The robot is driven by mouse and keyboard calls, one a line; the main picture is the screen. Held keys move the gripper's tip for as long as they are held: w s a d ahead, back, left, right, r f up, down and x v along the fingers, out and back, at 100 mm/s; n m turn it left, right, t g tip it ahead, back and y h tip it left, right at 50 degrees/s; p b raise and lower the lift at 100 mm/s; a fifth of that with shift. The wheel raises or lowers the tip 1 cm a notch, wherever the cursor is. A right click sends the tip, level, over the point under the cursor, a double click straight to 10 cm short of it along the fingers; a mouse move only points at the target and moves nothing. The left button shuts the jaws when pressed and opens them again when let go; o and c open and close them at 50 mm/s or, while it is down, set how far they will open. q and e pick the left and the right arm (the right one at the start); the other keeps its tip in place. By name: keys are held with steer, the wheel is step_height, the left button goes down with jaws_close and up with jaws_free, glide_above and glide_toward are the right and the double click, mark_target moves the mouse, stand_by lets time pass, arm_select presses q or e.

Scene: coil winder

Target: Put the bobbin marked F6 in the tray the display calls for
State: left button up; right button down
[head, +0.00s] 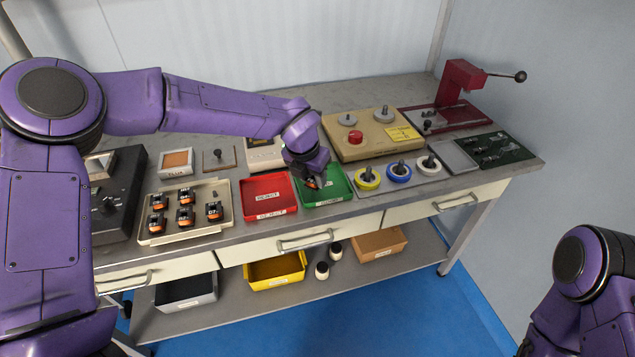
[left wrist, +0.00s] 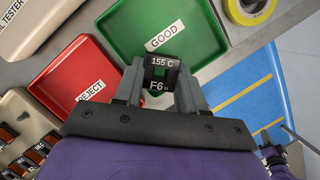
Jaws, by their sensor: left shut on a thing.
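The F6 bobbin (left wrist: 160,74), dark with a "155 C" and "F6" label, is held between the fingers of my left gripper (left wrist: 160,88). In the head view my left gripper (head: 312,183) is over the left part of the green tray marked GOOD (head: 340,184), and the bobbin is mostly hidden. Whether the bobbin touches the tray floor, I cannot tell. The red tray marked REJECT (head: 262,186) lies just left of the green one. The coil tester (head: 262,148) stands behind the trays, partly covered by my arm; its display cannot be read.
A beige tray (head: 226,224) with several orange-and-black bobbins is at the left. Yellow, blue and white wire spools (head: 367,185) stand right of the green tray. The winder (head: 375,146) with a red button is behind them. Drawers run along the front edge.

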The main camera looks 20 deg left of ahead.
mark_target(311, 181)
arm_select(q)
steer(key=shift+f, duration=1.45)
steer(key=shift+s, duration=0.1)
steer(key=shift+f, duration=0.15)
steer(key=o, duration=0.8)
steer(key=shift+o, duration=0.2)
steer(key=v, duration=1.2)
steer(key=shift+r+b, duration=0.2)
steer(key=shift+b, duration=0.1)
